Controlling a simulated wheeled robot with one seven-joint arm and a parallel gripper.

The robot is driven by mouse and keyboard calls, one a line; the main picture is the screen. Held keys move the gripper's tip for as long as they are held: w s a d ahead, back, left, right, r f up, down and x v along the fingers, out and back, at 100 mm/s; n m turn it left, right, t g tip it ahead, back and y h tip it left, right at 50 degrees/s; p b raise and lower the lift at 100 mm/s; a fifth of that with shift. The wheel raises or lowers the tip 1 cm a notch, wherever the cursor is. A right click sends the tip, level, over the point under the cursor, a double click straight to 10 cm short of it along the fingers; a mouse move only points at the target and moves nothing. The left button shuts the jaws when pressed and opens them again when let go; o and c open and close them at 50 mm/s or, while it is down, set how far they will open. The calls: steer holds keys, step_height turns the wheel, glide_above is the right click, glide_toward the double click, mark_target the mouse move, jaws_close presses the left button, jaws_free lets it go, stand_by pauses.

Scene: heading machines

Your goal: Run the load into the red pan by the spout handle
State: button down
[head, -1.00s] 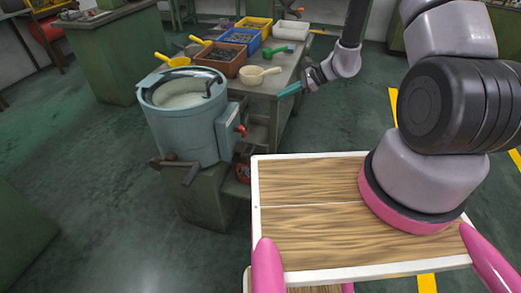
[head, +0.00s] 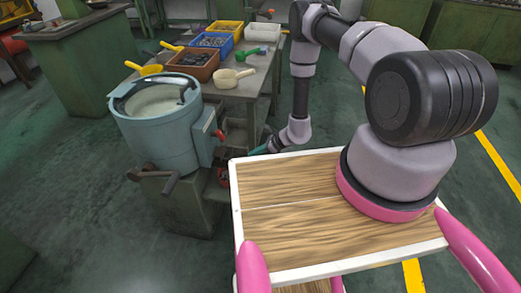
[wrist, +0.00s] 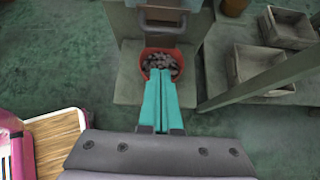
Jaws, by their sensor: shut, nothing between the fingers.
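The blue-grey drum machine (head: 160,130) stands left of centre in the head view, its round top open on a pale inside. A brown-grey lever (head: 165,182) sticks out low on its front; I cannot tell whether it is the spout handle. The red pan (wrist: 147,67) sits on a grey ledge in the wrist view and holds many small grey pieces. It shows only partly beside the machine's base in the head view (head: 223,178). My gripper (wrist: 161,72) has its teal fingers shut and empty, pointing towards the pan and overlapping its near rim in the picture.
A bench (head: 250,92) behind the machine bears blue, yellow and brown bins, a cream scoop (head: 229,78) and a yellow scoop. In the wrist view, grey trays (wrist: 262,68) sit on a lower shelf at right, behind a slanting bar.

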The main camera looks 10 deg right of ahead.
steer(key=w+a+f, duration=0.1)
steer(key=w+a, duration=0.1)
steer(key=a, duration=0.4)
steer(key=shift+w+f, duration=0.15)
steer(key=shift+w+a, duration=0.25)
steer(key=shift+a, duration=0.45)
steer(key=shift+w+a, duration=0.3)
steer(key=shift+a, duration=0.4)
steer(key=shift+w+a, duration=0.25)
steer(key=shift+a, duration=0.45)
